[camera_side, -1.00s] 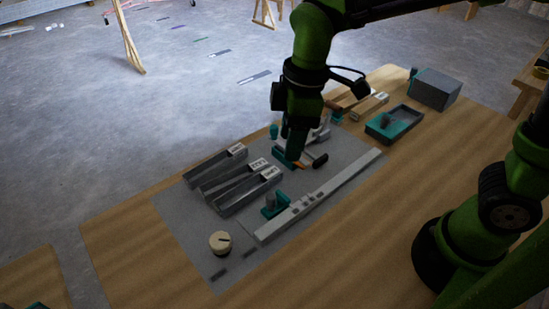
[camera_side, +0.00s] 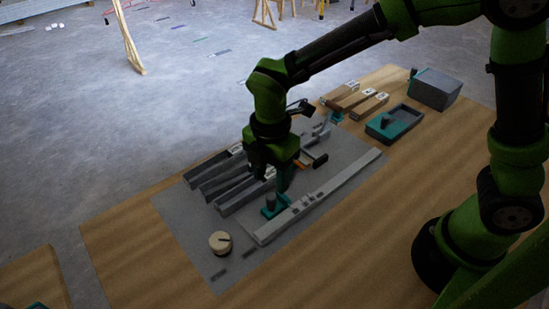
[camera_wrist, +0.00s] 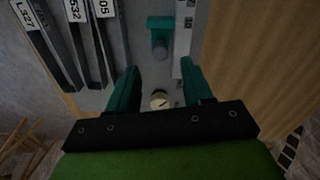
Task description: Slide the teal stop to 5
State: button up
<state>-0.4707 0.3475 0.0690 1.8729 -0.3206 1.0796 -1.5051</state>
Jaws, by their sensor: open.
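The teal stop (camera_side: 270,206) sits beside the pale scale rail (camera_side: 320,195) near the rail's near-left end. It also shows in the wrist view (camera_wrist: 160,38), ahead of the fingers, with a round upright knob. My gripper (camera_side: 282,180) is above the grey mat, just behind and above the stop in the side view. In the wrist view its two teal fingers (camera_wrist: 158,82) are apart with nothing between them at their tips. The rail's markings show as small dark blocks and are too small to read. The number the stop stands at cannot be told.
Several grey channels (camera_side: 224,184) with labels lie left of the stop. A round cream dial (camera_side: 220,241) stands near the mat's front. An orange-and-black tool (camera_side: 313,161) lies behind my gripper. A teal tray (camera_side: 394,123) and a grey box (camera_side: 435,89) stand at back right.

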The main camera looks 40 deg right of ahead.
aim_at(271, 196)
notch_tip(271, 196, down, 7)
jog(key=shift+f, duration=0.2)
grip_shut()
dwell(0.4)
